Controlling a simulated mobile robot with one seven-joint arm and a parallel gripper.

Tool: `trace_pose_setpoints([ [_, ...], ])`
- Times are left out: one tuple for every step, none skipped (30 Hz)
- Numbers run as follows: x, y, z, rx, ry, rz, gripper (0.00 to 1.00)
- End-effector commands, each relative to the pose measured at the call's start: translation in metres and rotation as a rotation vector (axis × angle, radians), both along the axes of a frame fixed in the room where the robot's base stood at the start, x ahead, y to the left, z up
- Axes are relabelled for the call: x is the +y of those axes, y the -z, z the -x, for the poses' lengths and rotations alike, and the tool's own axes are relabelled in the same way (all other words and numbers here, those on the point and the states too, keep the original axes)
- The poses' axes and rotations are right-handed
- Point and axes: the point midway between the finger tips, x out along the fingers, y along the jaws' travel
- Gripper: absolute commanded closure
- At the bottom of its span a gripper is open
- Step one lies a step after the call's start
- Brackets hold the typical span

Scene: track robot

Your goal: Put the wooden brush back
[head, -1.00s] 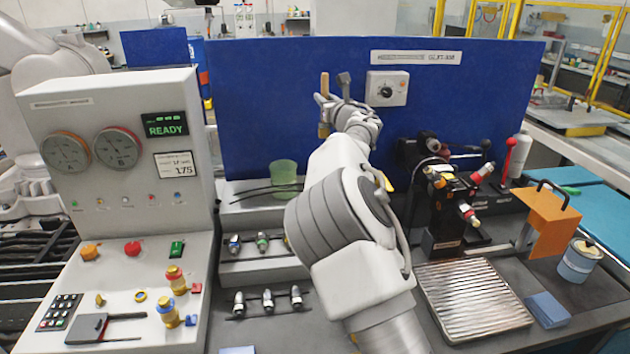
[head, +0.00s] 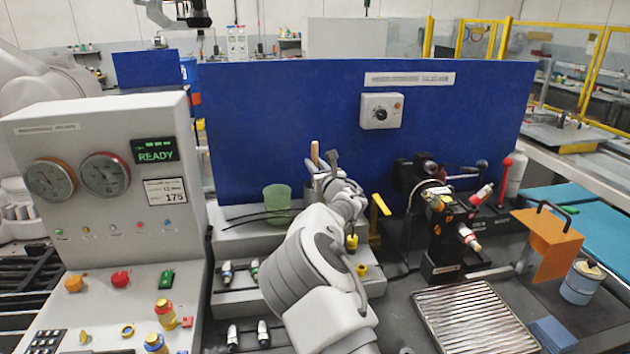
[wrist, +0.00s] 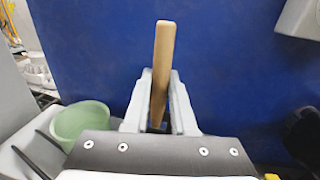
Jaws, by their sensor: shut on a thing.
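The wooden brush shows as a tan wooden handle (head: 315,154), standing about upright between the fingers of my gripper (head: 323,166). In the wrist view the handle (wrist: 162,62) rises between the two grey fingertips of my gripper (wrist: 160,88), tilted slightly right at the top. My gripper is shut on it.
A green cup (head: 277,196) stands on the shelf just left of my gripper; it also shows in the wrist view (wrist: 80,122). A blue panel (head: 270,120) rises close behind. A yellow bracket (head: 379,208) and the dark machine (head: 440,225) stand to the right.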

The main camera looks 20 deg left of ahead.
Motion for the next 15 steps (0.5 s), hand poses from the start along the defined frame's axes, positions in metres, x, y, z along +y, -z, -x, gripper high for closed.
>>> trace_pose_setpoints([
  [0.0, 0.002, 0.0, 0.0, 0.0, 0.0, 1.0],
  [0.0, 0.004, 0.0, -0.001, 0.0, 0.001, 1.0],
  [0.0, 0.007, 0.0, -0.001, 0.0, 0.001, 1.0],
  [0.0, 0.009, 0.0, 0.0, 0.0, 0.001, 1.0],
  [0.0, 0.012, 0.0, 0.0, 0.0, 0.001, 1.0],
  [-0.001, 0.018, 0.0, 0.001, 0.0, 0.002, 1.0],
  [-0.001, 0.022, 0.0, 0.002, 0.0, 0.001, 1.0],
  [0.0, 0.027, 0.0, 0.002, 0.0, 0.002, 1.0],
  [-0.001, 0.034, 0.0, 0.002, 0.001, 0.002, 1.0],
  [0.0, 0.039, 0.0, 0.002, 0.0, 0.003, 1.0],
  [0.0, 0.043, 0.0, 0.002, 0.0, 0.001, 1.0],
  [0.0, 0.047, 0.0, 0.001, 0.0, 0.001, 1.0],
  [0.0, 0.048, 0.0, 0.0, -0.001, 0.0, 1.0],
  [0.0, 0.049, 0.0, -0.001, -0.001, -0.001, 1.0],
  [0.0, 0.049, 0.0, -0.001, -0.001, -0.001, 1.0],
])
